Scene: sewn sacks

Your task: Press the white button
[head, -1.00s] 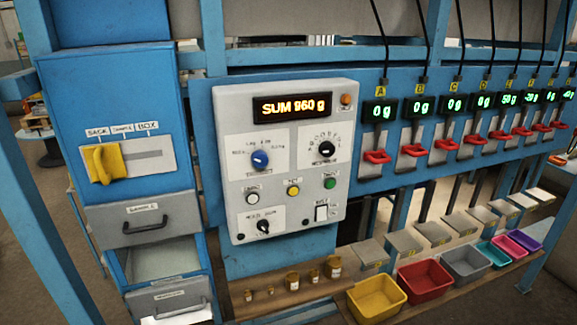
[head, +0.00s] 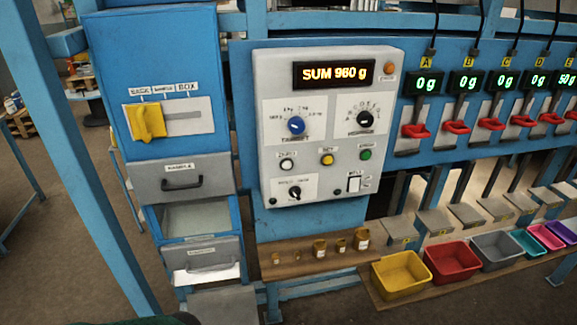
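The white button (head: 287,164) is a small round button with a dark rim, at the lower left of the grey control panel (head: 384,82). A yellow button (head: 327,159) and a green button (head: 365,155) sit in the same row to its right. The panel's display (head: 333,73) reads "SUM 960 g". A blue knob (head: 296,125) is above the white button and a black knob (head: 294,192) is below it. Neither of my grippers shows in the head view, so nothing covers the button.
A blue cabinet with a yellow slider handle (head: 147,121) and grey drawers (head: 180,182) stands left of the panel. Scale displays with red levers (head: 416,131) are to the right. Coloured bins, such as a yellow one (head: 401,277), and small weights (head: 320,248) are on the low shelf.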

